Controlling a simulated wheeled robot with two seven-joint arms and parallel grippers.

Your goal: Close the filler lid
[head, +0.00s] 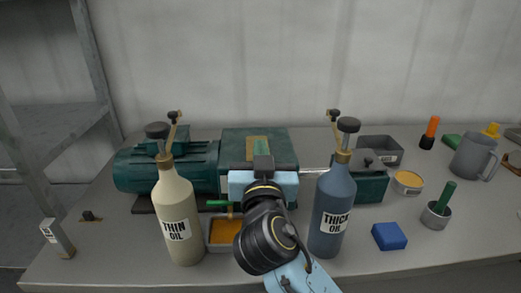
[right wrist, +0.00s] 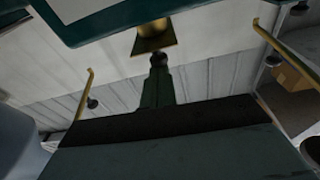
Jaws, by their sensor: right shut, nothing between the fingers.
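A green gearbox housing (head: 285,144) stands at the middle of the bench, joined to a finned green motor (head: 150,172). A tan, brass-coloured patch (head: 251,142) shows on its top, partly hidden by my gripper. I cannot tell whether this is the filler lid or how far a lid stands open. My right gripper (head: 262,148) is shut and empty, in front of the housing in the picture. In the right wrist view its closed fingers (right wrist: 158,70) point at a brass-coloured fitting (right wrist: 152,38); contact cannot be told. My left gripper is out of view.
A cream THIN OIL bottle (head: 178,215) and a blue THICK OIL bottle (head: 332,205) flank my right arm closely. A blue block (head: 389,236), a grey bin (head: 381,148) and a grey jug (head: 471,156) stand to the right.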

